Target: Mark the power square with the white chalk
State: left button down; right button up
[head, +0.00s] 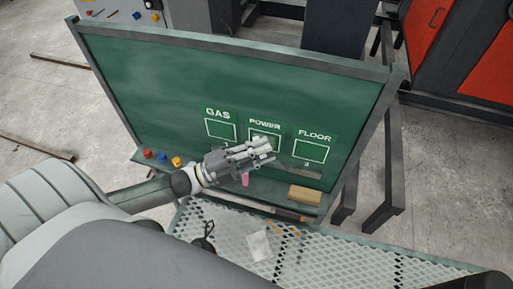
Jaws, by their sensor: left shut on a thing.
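The green chalkboard (165,85) stands tilted in front of me with three labelled squares. The POWER square (277,138) is in the middle, between GAS (221,129) and FLOOR (310,151). My left gripper (266,149) is in front of the lower part of the POWER square and hides some of it. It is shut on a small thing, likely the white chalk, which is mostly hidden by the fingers. A pale patch shows inside the square, but I cannot tell whether it is a mark or the chalk. My right gripper is out of view.
The board's ledge holds red, blue and yellow pieces (162,158), a pink piece (245,180) and a wooden eraser block (304,194). A mesh table (325,255) with a white paper (258,246) is below. Red cabinets (424,28) stand behind right.

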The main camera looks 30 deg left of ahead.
pick_arm(q)
jog(key=shift+w+d, duration=0.7)
jog(key=shift+d, duration=1.85)
jog(key=s+a, duration=0.1)
jog(key=a, duration=0.5)
jog(key=shift+s+a+p, duration=0.25)
jog(key=shift+s+p, duration=0.05)
jog(key=shift+s+d+p, duration=0.25)
jog(key=shift+s+p, duration=0.2)
jog(key=shift+s, duration=0.5)
jog(key=shift+s+d+p, duration=0.25)
jog(key=shift+s+p, duration=0.25)
jog(key=shift+s, duration=0.5)
jog(key=shift+s+d+p, duration=0.25)
jog(key=shift+s+p, duration=0.2)
jog(key=shift+s, duration=0.5)
jog(key=shift+s, duration=0.1)
jog(key=s, duration=0.1)
jog(key=s+p, duration=0.1)
jog(key=shift+s+d, duration=0.35)
jog(key=shift+s, duration=0.05)
